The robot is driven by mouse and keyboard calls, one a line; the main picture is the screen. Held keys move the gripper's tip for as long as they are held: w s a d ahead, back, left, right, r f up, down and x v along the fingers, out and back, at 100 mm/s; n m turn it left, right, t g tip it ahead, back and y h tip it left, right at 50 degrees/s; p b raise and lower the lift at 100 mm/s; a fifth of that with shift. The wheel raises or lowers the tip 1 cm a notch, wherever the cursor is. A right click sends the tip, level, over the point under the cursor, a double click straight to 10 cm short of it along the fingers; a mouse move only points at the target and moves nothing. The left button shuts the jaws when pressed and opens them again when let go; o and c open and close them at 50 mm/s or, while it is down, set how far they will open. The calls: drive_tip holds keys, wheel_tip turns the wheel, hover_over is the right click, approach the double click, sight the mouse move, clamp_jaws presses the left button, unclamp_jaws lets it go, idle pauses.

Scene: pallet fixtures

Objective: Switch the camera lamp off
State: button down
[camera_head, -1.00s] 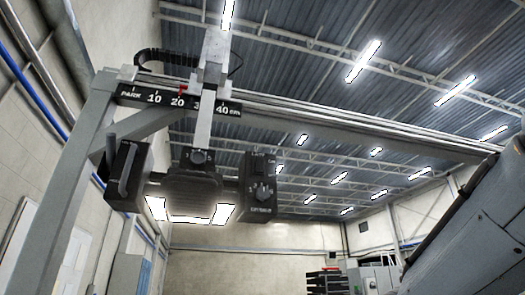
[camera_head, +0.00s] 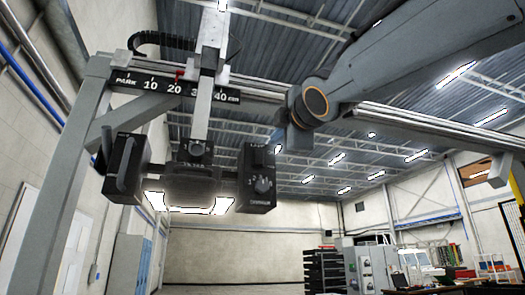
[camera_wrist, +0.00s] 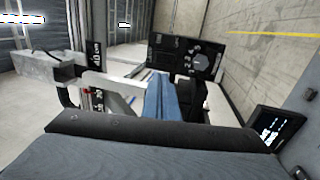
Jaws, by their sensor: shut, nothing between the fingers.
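The camera unit (camera_head: 190,178) hangs from a carriage on a gantry. Its lamp (camera_head: 189,204) shows as bright white strips along the underside and is lit. A black control box (camera_head: 258,180) with a round dial and a small upper switch or knob is at its right; the upper control's setting is too small to read. A dark panel with a dial (camera_wrist: 203,62), likely this box, shows in the wrist view. My gripper (camera_wrist: 160,97) shows there as blue fingers, shut and empty, apart from the panel as far as I can tell. In the head view it is hidden behind my arm.
A scale rail (camera_head: 175,87) marked PARK to 40 cm runs along the gantry beam, with a red pointer near 20. A grey gantry post (camera_head: 60,180) stands at the left. A black handle block (camera_head: 125,168) is left of the camera unit. Open room lies below.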

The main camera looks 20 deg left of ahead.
sight(258, 153)
drive_tip(key=shift+w, duration=0.1)
drive_tip(key=p+x, duration=0.4)
drive_tip(key=x, duration=1)
drive_tip(key=shift+f, duration=0.1)
